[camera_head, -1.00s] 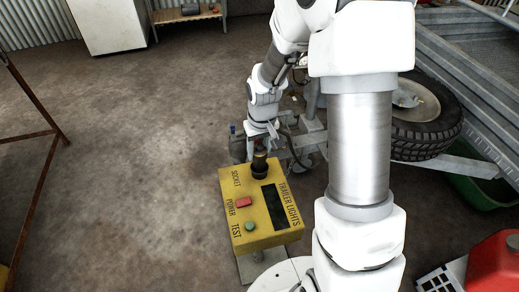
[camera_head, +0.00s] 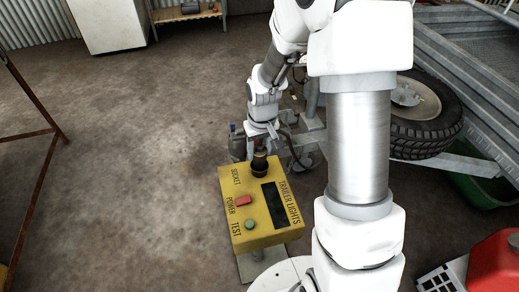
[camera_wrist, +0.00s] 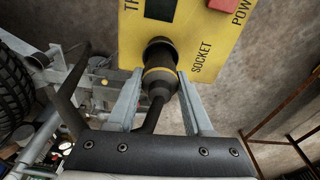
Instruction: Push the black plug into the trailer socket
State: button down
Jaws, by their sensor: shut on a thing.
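The black plug (camera_wrist: 160,82) has a yellow ring and a black cable, and in the wrist view it is between the two fingers of my gripper (camera_wrist: 158,88). My gripper is shut on it. The plug's front end meets the black socket (camera_wrist: 160,50) on the yellow trailer lights box (camera_wrist: 190,15); I cannot tell how deep it sits. In the head view the plug (camera_head: 260,160) stands upright at the box's SOCKET end, below my gripper (camera_head: 261,145). The box (camera_head: 236,222) also carries a red power button (camera_head: 243,200) and a green test button (camera_head: 250,225).
A trailer with a wheel (camera_head: 425,112) and metal frame stands on the right behind my arm. A red can (camera_head: 497,265) is at the lower right. A rusty frame (camera_head: 42,185) is on the left. The concrete floor (camera_head: 130,170) left of the box is clear.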

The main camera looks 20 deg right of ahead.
jog(key=shift+f+b, duration=0.95)
jog(key=shift+f, duration=0.4)
dwell(0.4)
grip_release()
dwell(0.4)
jog(key=shift+r, duration=0.1)
jog(key=shift+r+p, duration=3.65)
jog(key=shift+r, duration=0.8)
